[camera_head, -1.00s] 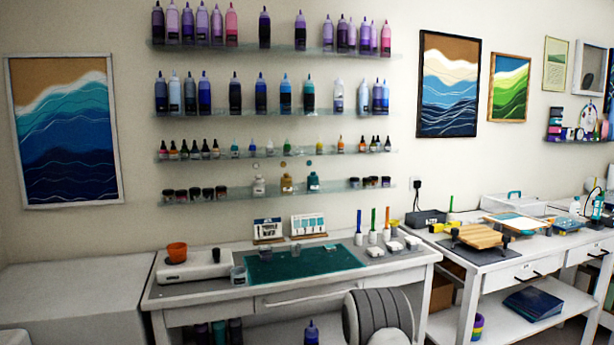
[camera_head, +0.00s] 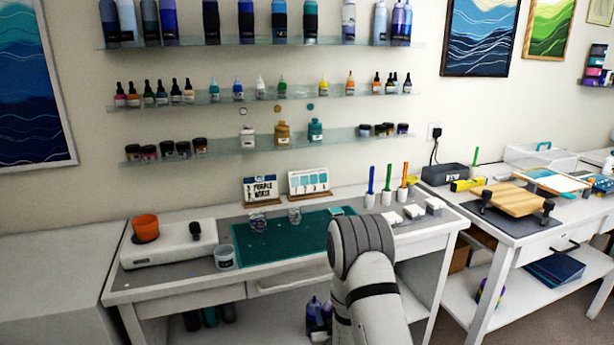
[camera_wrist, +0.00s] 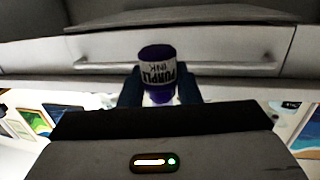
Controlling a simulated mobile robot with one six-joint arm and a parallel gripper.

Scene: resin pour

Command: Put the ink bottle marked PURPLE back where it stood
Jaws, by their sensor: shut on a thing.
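In the wrist view, my gripper (camera_wrist: 160,88) is shut on a purple bottle (camera_wrist: 159,66) with a white label that reads PURPLE INK. The dark fingers flank the bottle, and a workbench drawer front with a long handle lies behind it. In the head view my arm hides the gripper. Purple bottles (camera_head: 315,314) show low beside the arm, below the bench top; I cannot tell whether one is the held bottle. The ink shelf (camera_head: 225,98) on the wall carries a row of small bottles, with a gap between the green-capped and yellow-capped ones.
The workbench (camera_head: 282,279) carries a teal mat (camera_head: 285,238), an orange cup (camera_head: 146,227), a clear cup (camera_head: 225,257), and a card (camera_head: 262,188) with PURPLE on it. A shelf of large bottles (camera_head: 180,42) hangs above, a jar shelf (camera_head: 220,149) below. A second bench stands right.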

